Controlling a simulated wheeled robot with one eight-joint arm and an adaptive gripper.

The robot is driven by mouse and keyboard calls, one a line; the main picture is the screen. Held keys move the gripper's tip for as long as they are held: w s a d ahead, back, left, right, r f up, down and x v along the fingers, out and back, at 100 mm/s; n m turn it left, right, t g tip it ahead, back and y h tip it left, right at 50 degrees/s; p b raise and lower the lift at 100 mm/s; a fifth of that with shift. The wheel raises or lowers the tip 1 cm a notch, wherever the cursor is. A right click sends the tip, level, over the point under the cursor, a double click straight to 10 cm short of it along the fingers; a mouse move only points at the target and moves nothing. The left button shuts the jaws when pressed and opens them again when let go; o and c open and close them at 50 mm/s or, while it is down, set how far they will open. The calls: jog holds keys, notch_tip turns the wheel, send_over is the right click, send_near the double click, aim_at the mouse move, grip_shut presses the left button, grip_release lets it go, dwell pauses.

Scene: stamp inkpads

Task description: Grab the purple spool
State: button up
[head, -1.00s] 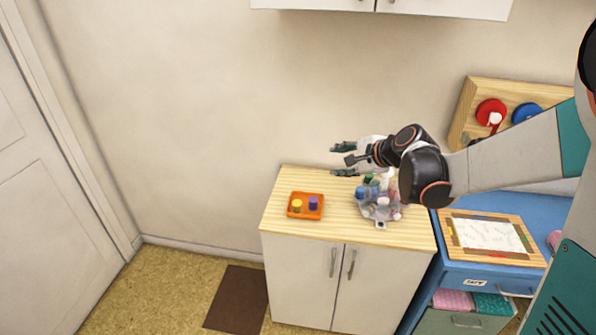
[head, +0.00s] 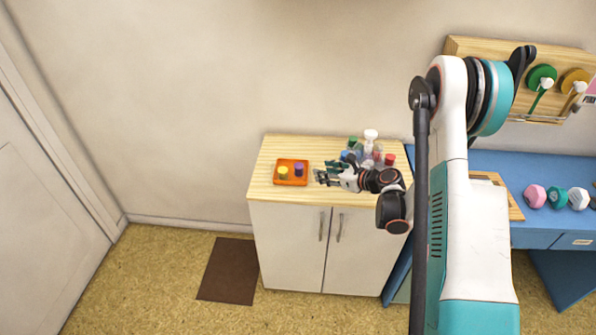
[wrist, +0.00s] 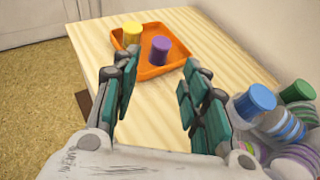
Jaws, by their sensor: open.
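The purple spool (head: 299,169) stands upright in an orange tray (head: 290,182) on the light wood cabinet top, to the right of a yellow spool (head: 283,172). In the wrist view, the purple spool (wrist: 159,50) shows ahead, beyond my fingertips and between their lines. The yellow spool (wrist: 132,33) is behind it to the left, and the orange tray (wrist: 178,63) is under both. My gripper (head: 322,173) is open and empty, just right of the tray and apart from the purple spool. Its two teal-padded fingers (wrist: 157,88) are spread wide in the wrist view.
Several bottles with coloured caps stand close right of my gripper, among them a blue-capped one (wrist: 257,98) and a green-capped one (wrist: 297,92). A blue desk (head: 500,165) with stamps stands to the right.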

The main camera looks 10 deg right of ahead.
jog(key=b, duration=0.1)
send_near(299, 165)
jog(key=shift+w+a+f, duration=0.6)
jog(key=shift+w+a, duration=0.15)
jog(key=shift+a, duration=0.1)
jog(key=shift+b+x, duration=0.8)
jog(key=shift+x, duration=1.95)
jog(key=shift+w+d+r, duration=0.1)
jog(key=shift+d+r, duration=0.05)
jog(key=c, duration=0.6)
